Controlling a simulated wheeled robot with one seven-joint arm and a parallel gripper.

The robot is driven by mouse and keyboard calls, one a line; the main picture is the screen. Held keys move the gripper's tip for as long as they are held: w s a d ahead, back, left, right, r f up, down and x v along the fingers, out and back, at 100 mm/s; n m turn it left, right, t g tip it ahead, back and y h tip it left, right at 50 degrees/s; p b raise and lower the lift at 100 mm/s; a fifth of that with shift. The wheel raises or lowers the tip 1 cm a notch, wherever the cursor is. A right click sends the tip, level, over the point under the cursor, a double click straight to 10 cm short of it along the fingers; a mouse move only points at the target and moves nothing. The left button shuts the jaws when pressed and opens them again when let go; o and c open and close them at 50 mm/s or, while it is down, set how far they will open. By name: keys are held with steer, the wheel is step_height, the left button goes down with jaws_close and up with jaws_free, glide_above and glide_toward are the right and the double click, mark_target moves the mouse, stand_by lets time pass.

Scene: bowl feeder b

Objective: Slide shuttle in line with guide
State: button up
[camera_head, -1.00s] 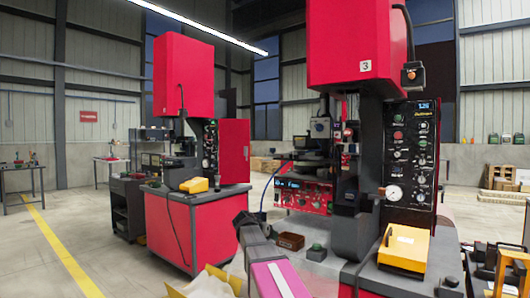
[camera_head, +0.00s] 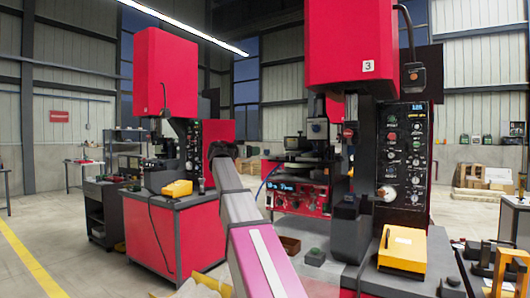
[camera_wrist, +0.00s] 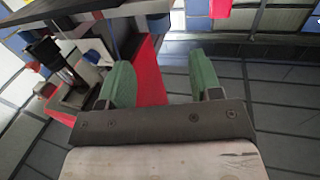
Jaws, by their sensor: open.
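My gripper (camera_wrist: 163,80) shows in the wrist view with two green fingers spread apart and nothing between them. In the head view my arm reaches up from the bottom centre, and I cannot make out the fingers there. The bowl feeder unit (camera_head: 303,170) stands on the bench of the near red machine, with a dark round bowl above a red control box (camera_head: 297,197). My arm's end appears to the left of it, apart from it. I cannot pick out the shuttle or its guide; they are too small or hidden.
The near red press (camera_head: 340,45) and its control panel (camera_head: 404,155) rise right of my arm. A yellow box (camera_head: 402,250) sits on the bench front. A second red machine (camera_head: 165,75) stands behind left. Open floor lies at the left.

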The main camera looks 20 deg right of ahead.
steer(key=x, duration=0.9)
steer(key=shift+w+d, duration=0.1)
steer(key=shift+d, duration=0.15)
